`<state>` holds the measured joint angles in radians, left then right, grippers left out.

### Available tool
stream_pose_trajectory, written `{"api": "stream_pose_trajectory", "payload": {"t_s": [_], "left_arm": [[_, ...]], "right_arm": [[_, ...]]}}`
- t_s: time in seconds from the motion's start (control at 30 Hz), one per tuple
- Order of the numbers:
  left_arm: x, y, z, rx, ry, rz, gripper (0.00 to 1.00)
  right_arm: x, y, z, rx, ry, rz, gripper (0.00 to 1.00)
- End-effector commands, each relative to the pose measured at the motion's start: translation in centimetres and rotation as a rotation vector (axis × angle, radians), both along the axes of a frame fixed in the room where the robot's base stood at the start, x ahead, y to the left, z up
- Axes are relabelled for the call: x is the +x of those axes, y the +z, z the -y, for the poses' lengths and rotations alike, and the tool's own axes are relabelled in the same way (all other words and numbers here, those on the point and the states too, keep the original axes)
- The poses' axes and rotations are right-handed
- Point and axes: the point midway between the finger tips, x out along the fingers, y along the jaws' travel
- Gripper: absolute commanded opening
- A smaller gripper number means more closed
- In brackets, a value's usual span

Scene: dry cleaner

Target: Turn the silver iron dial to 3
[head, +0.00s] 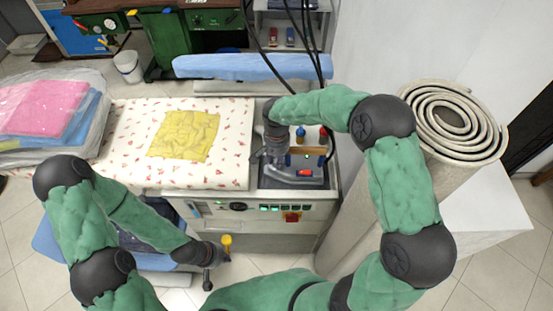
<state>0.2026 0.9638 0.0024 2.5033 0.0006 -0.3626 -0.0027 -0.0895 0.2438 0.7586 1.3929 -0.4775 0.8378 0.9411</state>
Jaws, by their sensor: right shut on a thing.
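The silver iron (290,174) rests on the dark stand at the right end of the ironing table, with a brown handle bar and a red part showing. My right gripper (268,157) reaches down from above to the left end of the iron and is shut on a part of it. The fingers and the wrist cover that part, and I cannot make out the dial or its numbers. My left gripper (207,284) hangs low in front of the table, away from the iron. Its fingers are too small to tell open from shut.
Bagged pink and blue laundry (45,110) lies at the left. A rolled carpet (452,125) stands close on the right.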

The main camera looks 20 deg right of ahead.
Motion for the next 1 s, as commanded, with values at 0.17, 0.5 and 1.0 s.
{"api": "stream_pose_trajectory", "payload": {"t_s": [0.17,0.5,1.0], "left_arm": [[0.0,0.0,0.0,0.000,0.000,0.000,0.00],[0.0,0.0,0.0,0.000,0.000,0.000,0.00],[0.0,0.0,0.0,0.000,0.000,0.000,0.00]], "right_arm": [[0.0,-0.1,0.0,0.000,0.001,-0.001,0.43],[0.0,0.0,0.0,0.000,0.001,0.000,0.53],[0.1,7.1,0.0,0.001,0.001,0.004,0.53]]}}
